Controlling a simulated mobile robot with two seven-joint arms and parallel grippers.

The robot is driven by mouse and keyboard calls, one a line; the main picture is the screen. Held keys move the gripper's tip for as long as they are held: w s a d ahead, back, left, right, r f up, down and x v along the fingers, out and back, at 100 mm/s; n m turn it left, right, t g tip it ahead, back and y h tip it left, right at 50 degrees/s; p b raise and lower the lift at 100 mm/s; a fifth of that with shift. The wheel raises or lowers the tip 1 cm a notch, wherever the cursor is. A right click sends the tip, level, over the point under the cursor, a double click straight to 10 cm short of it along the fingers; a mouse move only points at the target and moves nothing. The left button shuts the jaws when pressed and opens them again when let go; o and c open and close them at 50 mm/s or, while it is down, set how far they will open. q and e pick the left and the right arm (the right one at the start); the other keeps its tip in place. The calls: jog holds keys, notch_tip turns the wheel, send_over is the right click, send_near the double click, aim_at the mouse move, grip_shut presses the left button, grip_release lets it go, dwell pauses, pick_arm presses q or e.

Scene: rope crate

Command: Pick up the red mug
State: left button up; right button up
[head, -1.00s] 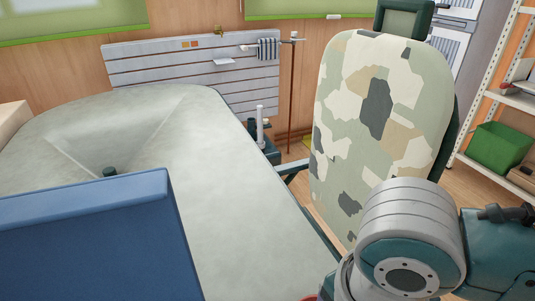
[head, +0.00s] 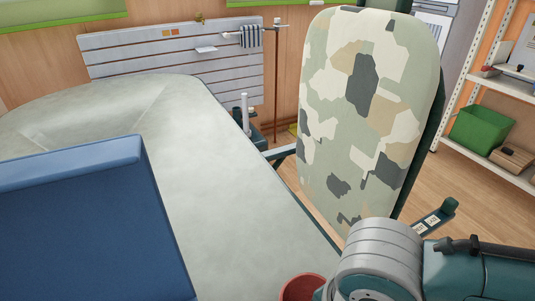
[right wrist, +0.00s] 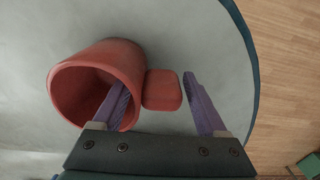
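The red mug (head: 302,287) shows only in part at the bottom edge of the head view, partly hidden by my right arm. In the right wrist view the mug (right wrist: 122,60) has its opening turned toward the lower left and its block-like handle (right wrist: 161,90) to the right. My right gripper (right wrist: 157,88) is open, with the handle between its two purple fingers. The left finger overlaps the mug's opening; I cannot tell how deep it sits. The right finger is apart from the handle. My left gripper is not in view.
The mug is on a pale grey table (head: 215,190) with free surface around it. A large blue box-like object (head: 85,225) stands at the left. Shelves with a green bin (head: 480,132) stand at the right.

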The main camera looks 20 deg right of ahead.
grip_shut()
dwell(0.4)
jog(key=shift+r+p, duration=0.35)
jog(key=shift+r, duration=0.25)
notch_tip(320, 180, up, 19)
jog(key=p, duration=0.6)
